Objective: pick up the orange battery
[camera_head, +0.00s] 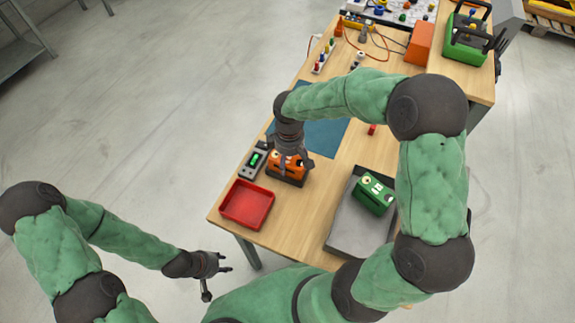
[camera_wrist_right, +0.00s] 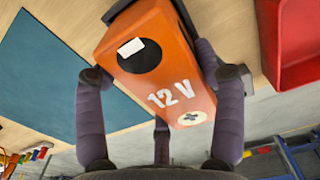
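The orange battery (camera_head: 289,163), marked "12 V", is on a dark base at the left side of the wooden table. In the right wrist view the battery (camera_wrist_right: 160,68) fills the middle, tilted in the picture. My right gripper (camera_head: 290,160) is over it from above. In the wrist view the fingers of my right gripper (camera_wrist_right: 158,78) lie along both sides of the battery, with a third finger below; whether they press on it I cannot tell. My left gripper (camera_head: 225,264) is open and empty, off the table's near left corner.
A red tray (camera_head: 247,204) and a small grey device with a green screen (camera_head: 254,160) are close by. A green battery (camera_head: 374,194) is on a grey plate (camera_head: 352,232) to the right. A blue mat (camera_head: 322,133) lies behind. Tools fill the table's far end.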

